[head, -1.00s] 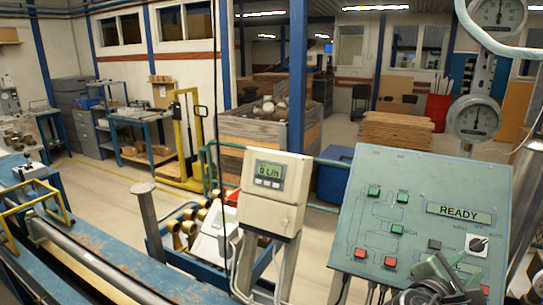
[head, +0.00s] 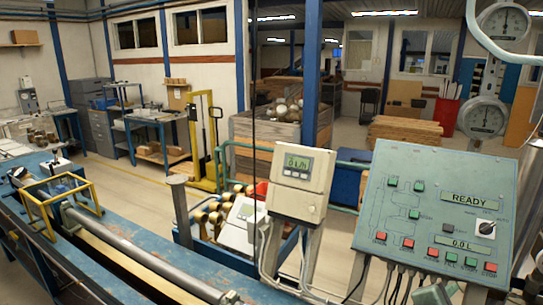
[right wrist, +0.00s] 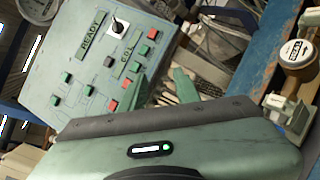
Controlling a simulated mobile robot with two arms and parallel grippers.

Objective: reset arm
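My right gripper (head: 436,293) shows only as a green piece at the bottom edge of the head view, below the control panel (head: 400,215). In the right wrist view its two green fingers stand apart with nothing held between them (right wrist: 160,85). The panel (right wrist: 75,75) is beyond the fingers and shows READY and 0.0 L. Its rotary knob (head: 486,228) and several green and red buttons are uncovered. My left gripper is in neither view.
A grey meter box (head: 300,185) reading 0 L/h stands left of the panel. A blue bench with a long pipe (head: 140,255) and a yellow frame (head: 62,200) fills the lower left. Two round gauges (head: 484,117) are at the right. Open floor lies behind.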

